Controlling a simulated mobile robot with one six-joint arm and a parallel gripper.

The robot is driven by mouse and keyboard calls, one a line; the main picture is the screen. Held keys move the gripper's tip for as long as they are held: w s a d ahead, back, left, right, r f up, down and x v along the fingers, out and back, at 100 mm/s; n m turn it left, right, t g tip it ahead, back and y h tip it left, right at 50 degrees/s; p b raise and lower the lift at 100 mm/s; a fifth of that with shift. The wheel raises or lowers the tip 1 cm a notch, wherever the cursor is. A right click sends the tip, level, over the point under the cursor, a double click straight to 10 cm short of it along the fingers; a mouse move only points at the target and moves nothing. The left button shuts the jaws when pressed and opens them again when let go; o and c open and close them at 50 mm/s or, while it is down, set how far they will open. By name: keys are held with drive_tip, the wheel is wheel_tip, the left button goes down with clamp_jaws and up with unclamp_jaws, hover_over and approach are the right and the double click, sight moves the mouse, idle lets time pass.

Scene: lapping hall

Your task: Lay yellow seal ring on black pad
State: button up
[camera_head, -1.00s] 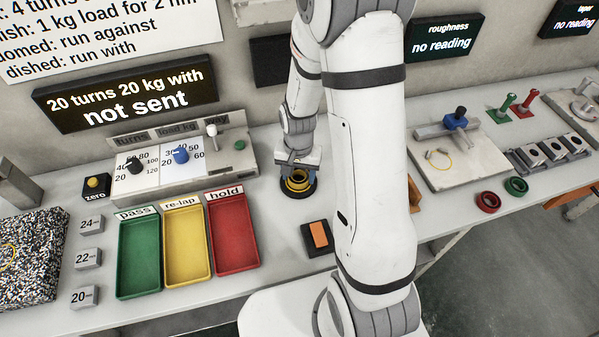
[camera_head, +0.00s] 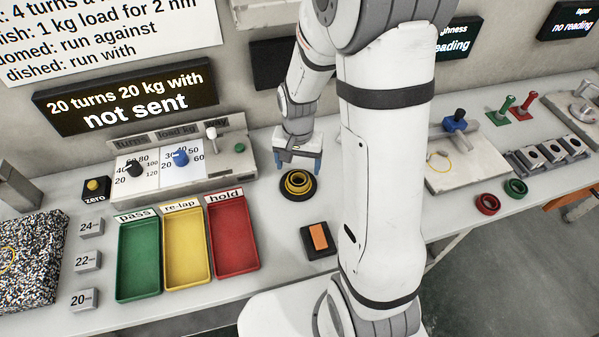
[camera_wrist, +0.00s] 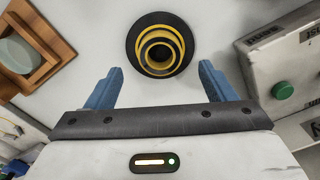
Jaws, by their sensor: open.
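The yellow seal ring (camera_head: 297,177) lies on the round black pad (camera_head: 311,187) on the bench. In the wrist view the yellow ring (camera_wrist: 184,48) and the black pad (camera_wrist: 131,40) show ahead of the fingertips, with yellow and dark circles nested inside each other. I cannot tell whether these are several rings or one stepped piece. My gripper (camera_head: 297,162) is open and empty, with blue fingers spread apart. It is behind and above the pad, clear of the ring, and also shows in the wrist view (camera_wrist: 160,80).
Green (camera_head: 138,262), yellow (camera_head: 186,247) and red (camera_head: 233,240) trays stand to the left. A control box (camera_head: 240,160) with knobs is close to my gripper's left. An orange block on a dark base (camera_head: 318,237) lies in front. Red (camera_head: 487,204) and green (camera_head: 515,188) rings lie right.

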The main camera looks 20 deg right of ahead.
drive_tip(key=s+r+n+t, duration=0.3)
drive_tip(key=s+r+n, duration=0.2)
drive_tip(key=s+r, duration=0.9)
wheel_tip(320, 180, up, 4)
drive_tip(key=shift+d, duration=0.35)
idle(0.5)
drive_tip(key=shift+s+a, duration=0.1)
drive_tip(key=shift+a, duration=0.05)
